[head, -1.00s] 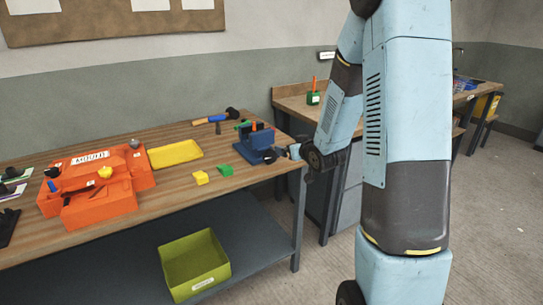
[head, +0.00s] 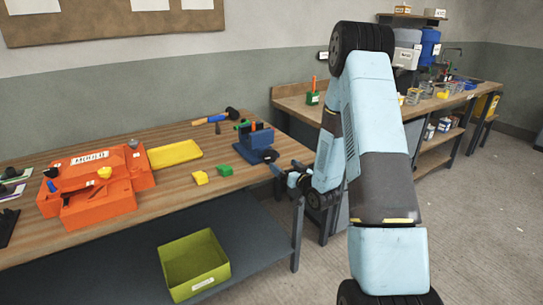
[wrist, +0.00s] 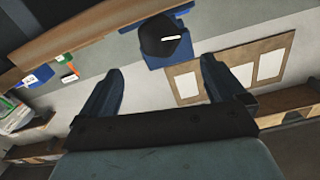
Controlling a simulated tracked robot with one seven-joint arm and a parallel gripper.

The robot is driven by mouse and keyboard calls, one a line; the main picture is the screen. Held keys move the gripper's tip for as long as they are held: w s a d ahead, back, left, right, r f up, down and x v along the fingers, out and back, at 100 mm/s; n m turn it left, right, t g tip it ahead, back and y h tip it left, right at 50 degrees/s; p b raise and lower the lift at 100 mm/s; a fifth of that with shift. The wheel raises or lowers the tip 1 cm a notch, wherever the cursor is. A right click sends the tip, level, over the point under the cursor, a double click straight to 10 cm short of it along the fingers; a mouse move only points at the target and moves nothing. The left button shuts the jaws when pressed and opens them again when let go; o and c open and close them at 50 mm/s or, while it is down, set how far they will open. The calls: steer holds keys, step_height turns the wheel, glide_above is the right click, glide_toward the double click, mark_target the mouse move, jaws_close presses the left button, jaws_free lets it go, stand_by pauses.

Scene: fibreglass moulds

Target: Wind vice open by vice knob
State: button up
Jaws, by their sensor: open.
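The blue vice (head: 256,139) stands on the workbench near its right end. In the wrist view the knob (wrist: 161,38) shows as a dark disc with a small white mark, in front of the blue vice body (wrist: 172,61).
The wooden bench (head: 130,233) also holds orange moulds (head: 85,200), a yellow tray (head: 176,153), yellow (head: 200,177) and green (head: 225,170) blocks and a hammer (head: 215,118). A green bin (head: 195,266) sits on the shelf below. Another bench stands behind my arm.

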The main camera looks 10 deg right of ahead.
mark_target(271, 156)
steer(key=x, duration=1.1)
steer(key=c, duration=1)
steer(key=shift+o, duration=0.2)
steer(key=shift+s+f+n, duration=0.1)
steer(key=shift+n, duration=1.8)
steer(key=o, duration=1)
steer(key=shift+a, duration=0.15)
steer(key=shift+c, duration=0.2)
steer(key=shift+s, duration=0.1)
steer(key=v, duration=1.3)
steer(key=shift+s, duration=0.25)
